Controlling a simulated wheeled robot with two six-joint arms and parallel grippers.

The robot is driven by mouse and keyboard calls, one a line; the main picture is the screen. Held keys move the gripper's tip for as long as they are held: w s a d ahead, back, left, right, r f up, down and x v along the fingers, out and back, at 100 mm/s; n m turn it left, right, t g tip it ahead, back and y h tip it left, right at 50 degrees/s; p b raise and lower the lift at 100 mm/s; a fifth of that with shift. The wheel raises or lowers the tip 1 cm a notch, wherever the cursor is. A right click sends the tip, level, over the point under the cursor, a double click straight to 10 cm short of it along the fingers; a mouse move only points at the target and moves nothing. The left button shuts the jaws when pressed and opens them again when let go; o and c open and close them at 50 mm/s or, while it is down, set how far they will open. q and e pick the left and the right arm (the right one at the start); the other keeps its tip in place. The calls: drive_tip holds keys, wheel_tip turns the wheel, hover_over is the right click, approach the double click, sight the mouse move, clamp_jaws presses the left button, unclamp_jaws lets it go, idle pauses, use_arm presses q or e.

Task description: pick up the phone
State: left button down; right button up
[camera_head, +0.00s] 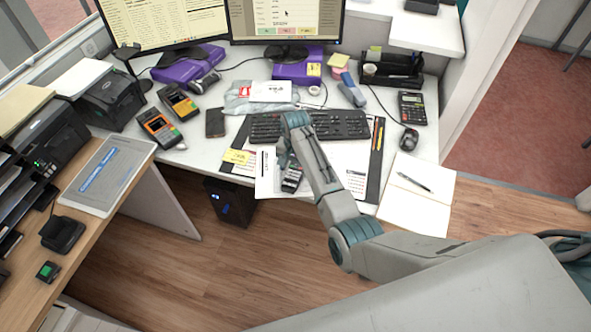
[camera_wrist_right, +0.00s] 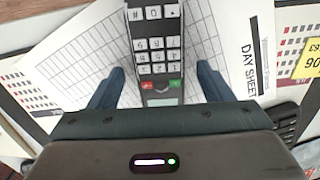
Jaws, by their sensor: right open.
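A dark cordless phone handset (camera_head: 292,178) with a keypad lies on white sheets at the desk's front. In the right wrist view the handset (camera_wrist_right: 157,58) shows pale number keys, a red and a green key and a small screen, partly cut off at the top. My right gripper (camera_wrist_right: 157,85) is open, its two fingers on either side of the handset with clear gaps. In the head view my right gripper (camera_head: 286,158) is over the handset's upper end and partly hides it. A black flat smartphone (camera_head: 215,122) lies farther left. My left gripper is not in view.
A keyboard (camera_head: 340,125) lies just behind the handset. Card terminals (camera_head: 160,129) stand to the left, a calculator (camera_head: 412,108) and mouse (camera_head: 409,138) to the right. An open notebook (camera_head: 413,200) with a pen lies at the right front. A printed day sheet (camera_wrist_right: 235,40) lies under the handset.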

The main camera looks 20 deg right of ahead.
drive_tip(key=shift+f, duration=0.3)
drive_tip(key=c, duration=1.3)
drive_tip(key=shift+r, duration=0.1)
